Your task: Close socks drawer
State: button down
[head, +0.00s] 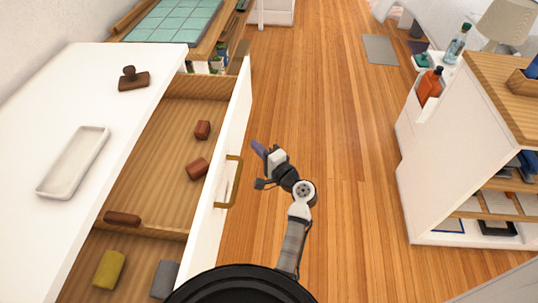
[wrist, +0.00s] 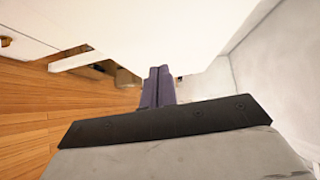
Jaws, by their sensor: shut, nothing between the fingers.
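The open drawer shows in the head view at the left, pulled out from a white cabinet (head: 100,75). Its tall white front (head: 238,120) carries a wooden-coloured handle (head: 229,182). Inside the drawer (head: 150,165) lie two reddish-brown blocks (head: 202,130). A dark brown roll (head: 122,219) lies by a wooden divider, and a yellow piece (head: 109,269) and a grey piece (head: 166,278) lie in the nearer part. My gripper (head: 258,148) is just right of the drawer front, outside it. Its purple fingers (wrist: 158,86) are together and empty in the wrist view, below a white surface. Contact cannot be told.
A white tray (head: 73,162) and a brown stamp-like object (head: 134,79) sit on the cabinet top. A white shelf unit with a wooden top (head: 500,85) stands at the right, with an orange bottle (head: 429,87). The wooden floor (head: 340,130) between is clear.

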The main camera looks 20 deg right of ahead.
aim_at(237, 140)
jog(key=shift+w+a+p, duration=0.25)
jog(key=shift+w+a, duration=0.1)
jog(key=shift+a, duration=0.55)
jog(key=shift+w+a+p, duration=0.25)
jog(key=shift+w+a, duration=0.05)
jog(key=shift+a, duration=0.6)
jog(key=shift+a, duration=0.15)
jog(key=w+a, duration=0.3)
jog(key=a, duration=0.4)
jog(key=w+a, duration=0.3)
jog(key=a, duration=0.4)
jog(key=w+a+p, duration=0.1)
jog(key=w+a, duration=0.2)
jog(key=a, duration=0.4)
jog(key=shift+a, duration=0.15)
jog(key=shift+a+r, duration=0.1)
jog(key=shift+a, duration=0.1)
jog(key=shift+a, duration=0.15)
